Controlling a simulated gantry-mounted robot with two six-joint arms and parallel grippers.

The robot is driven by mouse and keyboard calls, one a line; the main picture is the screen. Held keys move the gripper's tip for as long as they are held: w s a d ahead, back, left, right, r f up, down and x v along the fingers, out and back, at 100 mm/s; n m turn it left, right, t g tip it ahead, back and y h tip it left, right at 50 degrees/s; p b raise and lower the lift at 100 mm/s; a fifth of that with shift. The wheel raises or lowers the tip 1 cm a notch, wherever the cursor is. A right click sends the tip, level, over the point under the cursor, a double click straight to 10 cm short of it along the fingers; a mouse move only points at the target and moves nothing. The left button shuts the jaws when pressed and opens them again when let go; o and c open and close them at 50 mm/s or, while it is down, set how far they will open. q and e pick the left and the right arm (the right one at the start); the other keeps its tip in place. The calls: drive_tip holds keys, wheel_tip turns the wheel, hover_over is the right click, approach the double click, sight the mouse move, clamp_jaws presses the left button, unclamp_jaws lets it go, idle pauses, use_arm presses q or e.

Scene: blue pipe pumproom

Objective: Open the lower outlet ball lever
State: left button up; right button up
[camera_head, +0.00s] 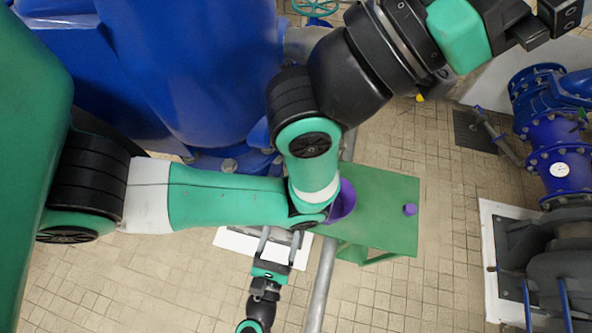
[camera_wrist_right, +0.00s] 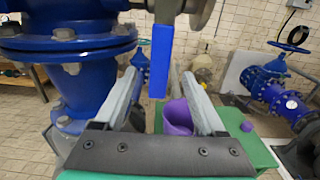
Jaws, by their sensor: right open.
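A blue bar, which looks like the ball lever (camera_wrist_right: 161,62), hangs straight down in the right wrist view below a grey metal fitting (camera_wrist_right: 165,8). My right gripper (camera_wrist_right: 163,80) is open, with its two grey fingers apart. The lever appears between the fingertips in that view, and I cannot tell how far ahead of them it is. No contact shows. In the head view my right gripper (camera_head: 280,236) points away from the bottom edge, and the lever is hidden there.
A large blue flanged pipe (camera_wrist_right: 65,60) stands close on the left. A purple bucket (camera_wrist_right: 178,116) sits on a green table (camera_head: 385,205) with a small purple object (camera_head: 410,209). A grey pipe (camera_head: 322,280) runs beside my right gripper.

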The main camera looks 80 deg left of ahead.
drive_tip(key=b+x, duration=0.1)
drive_tip(key=x, duration=1)
drive_tip(key=shift+a, duration=0.15)
drive_tip(key=shift+w, duration=0.15)
clamp_jaws()
idle(0.8)
